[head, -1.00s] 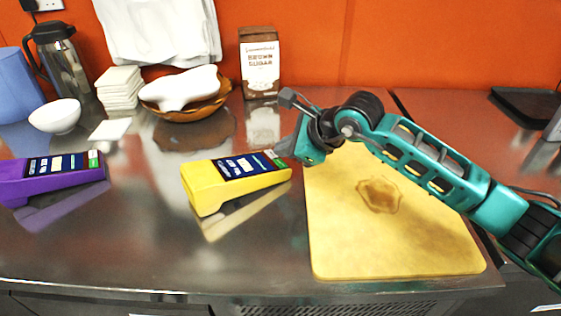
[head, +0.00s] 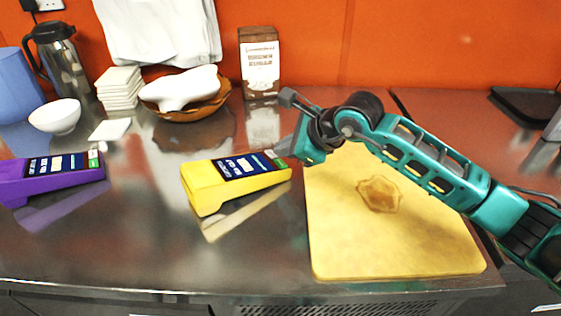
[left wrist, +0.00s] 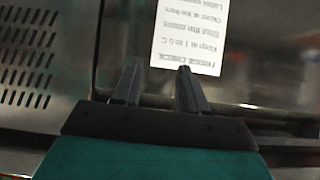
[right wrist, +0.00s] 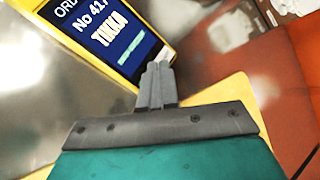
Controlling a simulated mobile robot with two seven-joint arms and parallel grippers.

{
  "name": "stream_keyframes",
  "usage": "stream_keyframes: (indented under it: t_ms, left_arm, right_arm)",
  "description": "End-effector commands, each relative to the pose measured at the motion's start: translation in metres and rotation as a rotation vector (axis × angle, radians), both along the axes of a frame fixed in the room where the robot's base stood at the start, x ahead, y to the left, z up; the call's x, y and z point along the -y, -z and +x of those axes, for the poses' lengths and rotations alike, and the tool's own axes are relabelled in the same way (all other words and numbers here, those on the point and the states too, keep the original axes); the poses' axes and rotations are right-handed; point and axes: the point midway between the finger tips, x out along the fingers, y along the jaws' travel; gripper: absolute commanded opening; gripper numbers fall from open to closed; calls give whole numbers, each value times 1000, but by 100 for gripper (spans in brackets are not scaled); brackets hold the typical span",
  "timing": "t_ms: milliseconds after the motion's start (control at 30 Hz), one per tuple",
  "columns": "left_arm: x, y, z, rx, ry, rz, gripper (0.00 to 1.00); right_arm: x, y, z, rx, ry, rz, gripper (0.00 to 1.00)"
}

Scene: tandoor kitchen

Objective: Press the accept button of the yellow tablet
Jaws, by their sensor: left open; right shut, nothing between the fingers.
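The yellow tablet (head: 205,196) lies on the steel counter left of the cutting board, its dark screen (head: 250,165) facing up. In the right wrist view its yellow edge (right wrist: 72,45) and screen show, with the words "No 417" and "TIKKA". My right gripper (head: 284,148) is shut and empty, its fingertips at the screen's right end. The shut fingertips (right wrist: 158,70) cover that end in the right wrist view, hiding most of the accept button. I cannot tell whether they touch it. My left gripper (left wrist: 158,70) is open and empty, near a printed white note (left wrist: 190,35).
A purple tablet (head: 75,185) lies at the left. A yellow cutting board (head: 340,250) with a flat brown piece (head: 380,193) is under my right arm. A bowl (head: 55,116), basket (head: 190,112) and sugar box (head: 260,62) stand behind.

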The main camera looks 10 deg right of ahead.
Motion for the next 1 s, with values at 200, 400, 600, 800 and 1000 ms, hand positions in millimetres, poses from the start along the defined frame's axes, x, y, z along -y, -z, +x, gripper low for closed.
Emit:
stream_keyframes:
  t_ms: [200,400,600,800,1000]
  left_arm:
    - [0,8,0,0,0,0,43]
    - [0,11,0,0,0,0,43]
    - [0,11,0,0,0,0,43]
    - [0,12,1,2,0,1,43]
    - [0,13,2,5,0,0,43]
  right_arm:
    - [-1,7,0,0,0,0,0]
    - [-1,9,0,0,0,0,0]
    - [-1,8,0,0,0,0,0]
    - [-1,10,0,0,0,0,0]
    - [-1,12,-1,0,0,0,0]
